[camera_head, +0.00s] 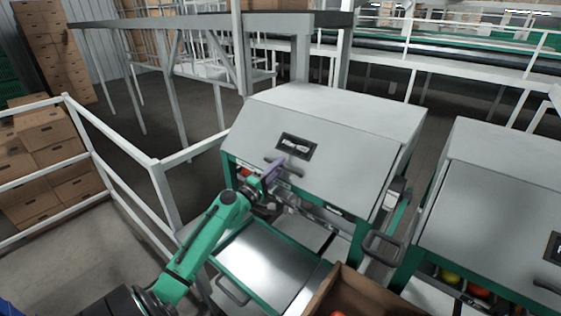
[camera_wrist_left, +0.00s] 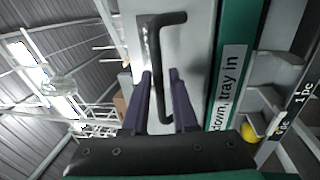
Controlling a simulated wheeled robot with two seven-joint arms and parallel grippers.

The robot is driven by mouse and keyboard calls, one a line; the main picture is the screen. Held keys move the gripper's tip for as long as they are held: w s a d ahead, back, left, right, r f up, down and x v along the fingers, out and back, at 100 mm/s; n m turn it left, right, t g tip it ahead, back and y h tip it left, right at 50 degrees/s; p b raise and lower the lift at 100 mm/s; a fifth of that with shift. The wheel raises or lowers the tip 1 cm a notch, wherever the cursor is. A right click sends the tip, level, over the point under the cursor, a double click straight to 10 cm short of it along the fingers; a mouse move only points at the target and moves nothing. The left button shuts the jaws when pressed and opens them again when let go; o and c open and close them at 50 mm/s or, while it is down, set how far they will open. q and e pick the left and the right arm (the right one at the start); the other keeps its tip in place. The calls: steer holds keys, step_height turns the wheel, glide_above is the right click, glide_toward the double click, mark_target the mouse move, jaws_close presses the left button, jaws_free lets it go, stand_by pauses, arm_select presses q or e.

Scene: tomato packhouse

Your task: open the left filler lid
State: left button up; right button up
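The left filler lid (camera_head: 335,168) is a grey sloped panel, lying down on its machine, with a dark label plate above its handle. The dark bar handle (camera_head: 291,169) is near the lid's lower left part. My left gripper (camera_head: 274,170) reaches it from the lower left, its purple fingers at the handle's left end. In the left wrist view, the two fingers (camera_wrist_left: 161,72) are apart and the handle (camera_wrist_left: 158,48) runs between them. Whether either finger touches the bar cannot be told. My right gripper is not in view.
A second grey filler (camera_head: 500,190) stands to the right, with tomatoes under its lid. A white railing (camera_head: 150,165) runs along the left, with stacked cartons (camera_head: 45,160) beyond.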

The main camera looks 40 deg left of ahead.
arm_select(q)
steer(key=shift+w+r, duration=0.15)
steer(key=shift+w, duration=0.1)
jaws_close()
stand_by(1.3)
